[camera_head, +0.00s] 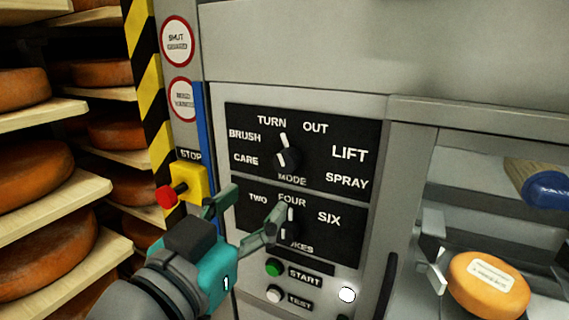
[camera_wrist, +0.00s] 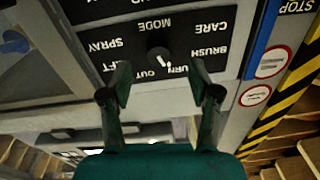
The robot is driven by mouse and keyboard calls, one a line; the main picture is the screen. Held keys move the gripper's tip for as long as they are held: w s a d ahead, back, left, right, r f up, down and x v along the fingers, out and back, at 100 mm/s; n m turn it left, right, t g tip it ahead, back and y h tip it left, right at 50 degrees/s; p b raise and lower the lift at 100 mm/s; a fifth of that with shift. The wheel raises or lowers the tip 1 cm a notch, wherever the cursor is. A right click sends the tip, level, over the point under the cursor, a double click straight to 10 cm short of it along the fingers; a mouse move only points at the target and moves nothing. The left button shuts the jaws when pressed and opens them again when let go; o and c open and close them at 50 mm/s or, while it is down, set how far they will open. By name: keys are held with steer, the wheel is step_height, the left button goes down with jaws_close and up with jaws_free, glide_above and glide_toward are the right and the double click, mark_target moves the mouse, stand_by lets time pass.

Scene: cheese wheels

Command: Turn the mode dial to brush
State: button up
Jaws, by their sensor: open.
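The mode dial (camera_head: 288,155) is a dark knob with a white mark, on a black panel (camera_head: 355,118) labelled CARE, BRUSH, TURN, OUT, LIFT and SPRAY. Its mark points up, close to TURN; BRUSH is further left. My gripper (camera_head: 248,210) is open and empty, below and left of the mode dial, in front of the lower panel. In the wrist view the mode dial (camera_wrist: 158,57) appears upside down, between and beyond the open fingers of my gripper (camera_wrist: 161,88). Its white mark is towards TURN there too. I see no contact with the dial.
A second dial (camera_head: 290,224), labelled TWO, FOUR and SIX, is below, partly behind my gripper. A red stop button (camera_head: 166,197) on a yellow box is left. Green START (camera_head: 274,268) and white TEST buttons are below. Cheese shelves stand left; a cheese wheel (camera_head: 489,285) is right.

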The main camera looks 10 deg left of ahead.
mark_target(283, 165)
steer(key=shift+m+h, duration=0.3)
steer(key=shift+m, duration=0.3)
steer(key=x, duration=0.3)
steer(key=r+x, duration=0.1)
steer(key=x, duration=0.2)
steer(key=r+x, duration=0.1)
steer(key=x, duration=0.2)
steer(key=shift+w+d, duration=0.1)
steer(key=shift+d, duration=0.1)
steer(key=c, duration=1.2)
